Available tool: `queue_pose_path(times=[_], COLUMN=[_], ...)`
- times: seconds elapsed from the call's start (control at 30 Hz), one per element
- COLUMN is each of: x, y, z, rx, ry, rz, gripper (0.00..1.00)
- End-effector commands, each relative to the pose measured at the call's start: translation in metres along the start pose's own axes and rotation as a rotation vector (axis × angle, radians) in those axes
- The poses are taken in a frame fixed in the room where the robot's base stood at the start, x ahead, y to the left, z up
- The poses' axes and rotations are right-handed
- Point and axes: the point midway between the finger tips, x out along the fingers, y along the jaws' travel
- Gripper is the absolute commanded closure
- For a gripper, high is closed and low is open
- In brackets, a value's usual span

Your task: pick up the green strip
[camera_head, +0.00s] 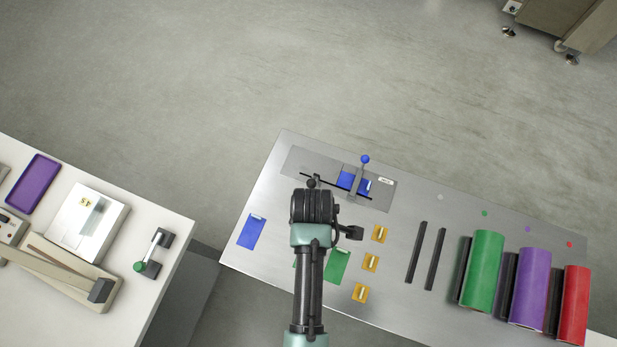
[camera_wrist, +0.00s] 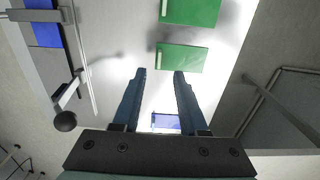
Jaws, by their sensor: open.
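Two green strips lie flat on the grey metal table. In the head view one green strip (camera_head: 337,266) shows right of my arm, and only a sliver of the other (camera_head: 295,260) shows at the arm's left. In the wrist view one green strip (camera_wrist: 183,58) lies just beyond my fingertips and the other green strip (camera_wrist: 190,12) is cut by the top edge. My gripper (camera_wrist: 159,72) is open with nothing between its fingers, apart from the strips. In the head view my arm hides the fingers.
A blue strip (camera_head: 252,231) lies at the table's left end. A fixture with a blue ball lever (camera_head: 365,160) stands at the back. Yellow blocks (camera_head: 371,263), two black bars (camera_head: 426,257) and green, purple and red rolls (camera_head: 482,270) are to the right.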

Motion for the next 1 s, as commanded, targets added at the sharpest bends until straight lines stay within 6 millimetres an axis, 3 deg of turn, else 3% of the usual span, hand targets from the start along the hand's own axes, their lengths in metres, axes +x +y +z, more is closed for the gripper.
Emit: queue_pose_path(times=[0.4, 0.7, 0.93, 1.0], x=[0.045, 0.049, 0.049, 0.049], y=[0.001, 0.001, 0.001, 0.001], z=[-0.005, -0.005, -0.005, -0.005], rx=[0.0, 0.0, 0.0, 0.0], ry=[0.0, 0.001, 0.001, 0.001], rz=[0.0, 0.001, 0.001, 0.001], gripper=[0.57, 0.57, 0.97, 1.0])
